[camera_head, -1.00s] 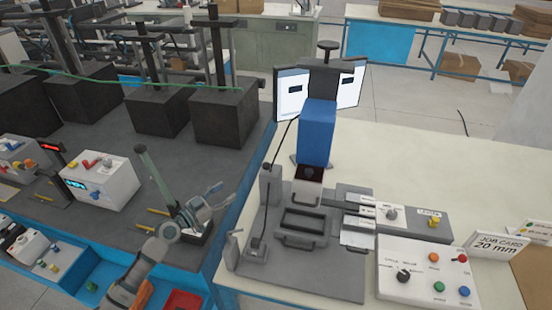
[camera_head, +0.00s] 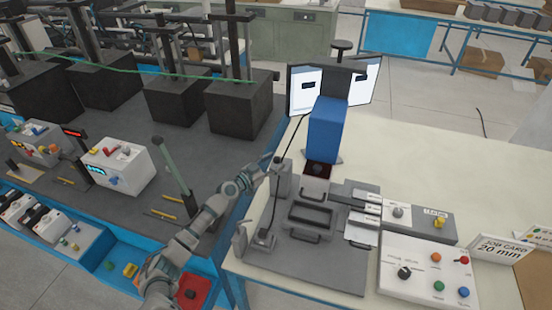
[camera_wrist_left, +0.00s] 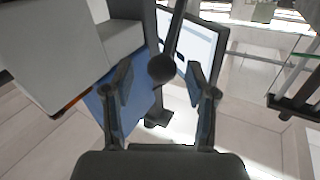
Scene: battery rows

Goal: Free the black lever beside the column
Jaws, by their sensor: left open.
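In the left wrist view a black lever (camera_wrist_left: 176,32) with a round black knob (camera_wrist_left: 162,69) comes down from the top. The knob shows between the two fingers of my left gripper (camera_wrist_left: 162,85), with gaps on both sides; its depth relative to the fingertips is unclear. The gripper is open. In the head view my left gripper (camera_head: 260,173) is at the left side of the grey post (camera_head: 283,178) on the press station, partly overlapped there. The blue press head (camera_head: 322,130) stands behind it. A thin dark rod or cable runs past the post. My right gripper is out of view.
A grey base plate (camera_head: 325,266) with a framed fixture (camera_head: 310,216) lies in front of the press. A button panel (camera_head: 428,278) and a job card (camera_head: 503,250) are at right. Two screens (camera_head: 305,90) stand behind. The cream table (camera_head: 450,155) is bare at back right.

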